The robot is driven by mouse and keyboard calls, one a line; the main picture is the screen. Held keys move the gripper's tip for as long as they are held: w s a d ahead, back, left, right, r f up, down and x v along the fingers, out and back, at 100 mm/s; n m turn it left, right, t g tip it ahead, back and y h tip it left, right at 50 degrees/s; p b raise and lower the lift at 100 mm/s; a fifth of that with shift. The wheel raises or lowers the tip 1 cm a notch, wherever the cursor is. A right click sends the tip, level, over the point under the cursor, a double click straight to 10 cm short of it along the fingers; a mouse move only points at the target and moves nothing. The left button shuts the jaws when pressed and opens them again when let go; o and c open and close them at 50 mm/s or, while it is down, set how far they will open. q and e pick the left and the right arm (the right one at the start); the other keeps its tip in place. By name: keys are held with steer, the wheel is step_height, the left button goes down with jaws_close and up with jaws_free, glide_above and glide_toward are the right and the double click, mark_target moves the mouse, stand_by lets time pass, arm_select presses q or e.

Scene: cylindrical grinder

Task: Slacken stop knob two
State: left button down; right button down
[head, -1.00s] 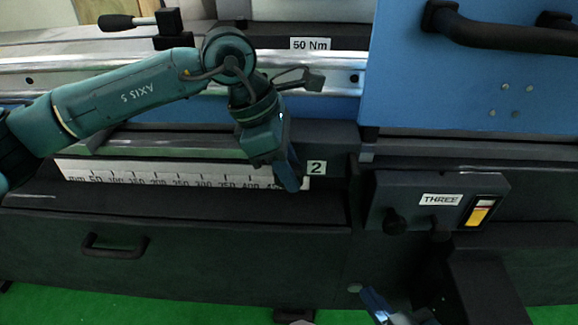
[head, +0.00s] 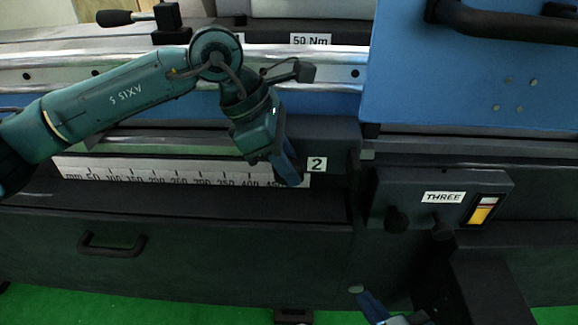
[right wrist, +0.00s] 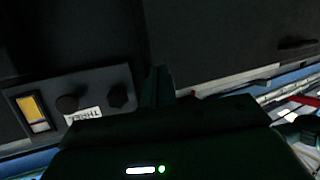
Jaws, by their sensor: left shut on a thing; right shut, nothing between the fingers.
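My left gripper (head: 290,173) is at the right end of the white ruler scale, just left of the label "2" (head: 316,165). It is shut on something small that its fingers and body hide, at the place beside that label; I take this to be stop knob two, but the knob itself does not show. My right gripper (head: 366,302) is low in the head view, below the front of the machine. It is shut and empty, and its fingers show dark in the right wrist view (right wrist: 159,88).
A control box (head: 405,186) labelled THREE, with two dark knobs and a yellow-and-white switch, stands to the right. A blue cover (head: 450,90) with a black handle is above it. A drawer handle (head: 112,246) sticks out at lower left.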

arm_select(q)
steer(key=shift+a+f+h+b, duration=0.1)
steer(key=shift+f+h+b, duration=0.3)
steer(key=shift+b, duration=0.15)
steer(key=shift+a+h+b, duration=0.15)
steer(key=shift+h+b, duration=0.55)
steer(key=shift+b, duration=0.45)
steer(key=shift+a+h+b, duration=0.1)
steer(key=shift+h+b, duration=0.6)
steer(key=shift+b, duration=0.3)
steer(key=shift+h+b, duration=0.6)
steer(key=shift+b, duration=0.2)
steer(key=shift+a+r+h+b, duration=0.2)
steer(key=shift+h+b, duration=0.4)
steer(key=shift+b, duration=0.2)
arm_select(e)
steer(key=shift+w+a+r+n+t+y, duration=0.1)
steer(key=shift+w+a+n+t+y, duration=0.25)
steer(key=shift+t+y, duration=0.35)
steer(key=shift+w+a+r+n+t+y, duration=0.1)
steer(key=shift+a+n+t+y, duration=0.35)
steer(key=shift+t, duration=0.45)
steer(key=shift+w+a+n+t+y, duration=0.3)
steer(key=shift+a+t+y, duration=0.15)
steer(key=shift+t+y, duration=0.3)
arm_select(q)
steer(key=shift+r, duration=0.1)
arm_select(e)
steer(key=shift+r, duration=0.1)
